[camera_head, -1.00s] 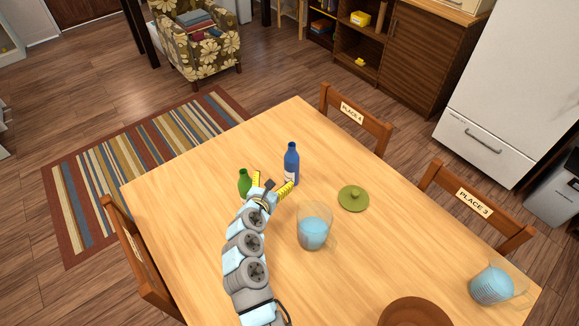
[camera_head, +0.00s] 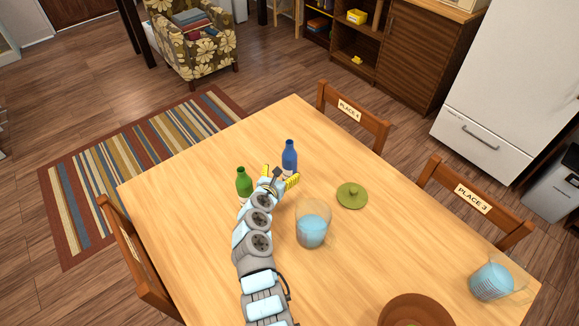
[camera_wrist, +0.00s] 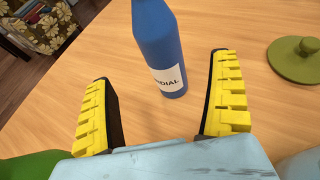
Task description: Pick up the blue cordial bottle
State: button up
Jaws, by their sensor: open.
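The blue cordial bottle (camera_head: 289,155) stands upright on the table, with a white label reading "DIAL" in the wrist view (camera_wrist: 162,50). My gripper (camera_head: 279,176) is just on the near side of the bottle, and it hides the bottle's lower part in the head view. In the wrist view its two yellow ridged fingers (camera_wrist: 160,105) are spread wide. The bottle stands beyond and between them, with space on both sides. Nothing is held.
A green bottle (camera_head: 244,182) stands close left of my gripper. A green lid (camera_head: 351,196) lies to the right. A glass jug (camera_head: 313,230) with blue liquid stands near my arm. Another jug (camera_head: 492,283) and a brown bowl (camera_head: 415,311) are nearer the right front. The table's far left is clear.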

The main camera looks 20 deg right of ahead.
aim_at(287, 165)
jog(key=b+x, duration=0.1)
jog(key=x, duration=0.2)
jog(key=shift+f, duration=0.2)
jog(key=shift+w+d+b, duration=0.35)
jog(key=shift+w+b, duration=0.05)
jog(key=shift+w, duration=0.05)
jog(key=shift+w+d+f+b, duration=0.3)
jog(key=shift+d+f+b, duration=0.05)
jog(key=shift+f+b, duration=0.1)
jog(key=shift+b+x, duration=1.9)
jog(key=shift+x, duration=0.15)
jog(key=shift+w+r, duration=0.1)
jog(key=shift+r, duration=0.1)
jog(key=c, duration=1.3)
jog(key=shift+c, duration=0.3)
jog(key=shift+r, duration=0.15)
